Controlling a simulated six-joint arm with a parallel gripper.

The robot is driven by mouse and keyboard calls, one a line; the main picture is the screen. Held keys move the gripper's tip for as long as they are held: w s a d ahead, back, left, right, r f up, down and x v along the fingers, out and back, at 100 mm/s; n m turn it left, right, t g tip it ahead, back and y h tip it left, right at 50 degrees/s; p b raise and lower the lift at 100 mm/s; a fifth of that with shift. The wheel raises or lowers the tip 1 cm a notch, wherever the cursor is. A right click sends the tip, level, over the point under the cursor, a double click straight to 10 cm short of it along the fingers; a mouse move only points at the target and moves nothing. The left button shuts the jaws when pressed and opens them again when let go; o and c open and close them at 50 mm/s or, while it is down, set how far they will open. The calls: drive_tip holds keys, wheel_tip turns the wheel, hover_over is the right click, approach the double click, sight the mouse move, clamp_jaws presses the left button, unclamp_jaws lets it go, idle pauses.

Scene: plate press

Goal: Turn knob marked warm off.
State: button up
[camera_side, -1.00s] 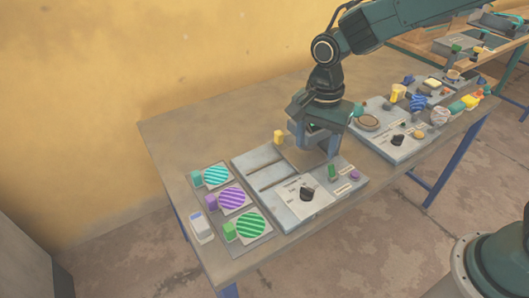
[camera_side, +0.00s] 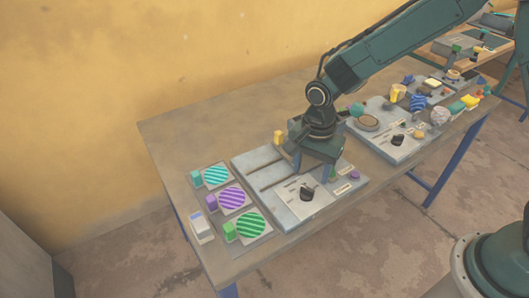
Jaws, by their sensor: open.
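A black knob (camera_side: 307,194) sits on the front part of the near grey press panel (camera_side: 290,212). Small markings are printed beside it, too small to read, so I cannot tell whether it is the one marked warm. A second black knob (camera_side: 398,139) is on another grey panel (camera_side: 405,153) farther right. My gripper (camera_side: 315,168) is open, pointing down above the near panel, just behind the near black knob and apart from it in the picture. Its jaws are partly hidden under its body. A green block (camera_side: 333,173) is partly covered by the gripper.
Striped discs in teal (camera_side: 215,175), purple (camera_side: 231,198) and green (camera_side: 251,224) lie on plates at the left, with small coloured blocks beside them. A purple button (camera_side: 354,175) is right of the gripper. A yellow block (camera_side: 278,138) stands behind. Several items crowd the far right panel.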

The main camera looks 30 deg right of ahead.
sight(307, 187)
drive_tip(key=shift+f, duration=3)
drive_tip(key=c, duration=1)
drive_tip(key=shift+n, duration=0.4)
drive_tip(key=n, duration=0.9)
drive_tip(key=shift+w, duration=0.1)
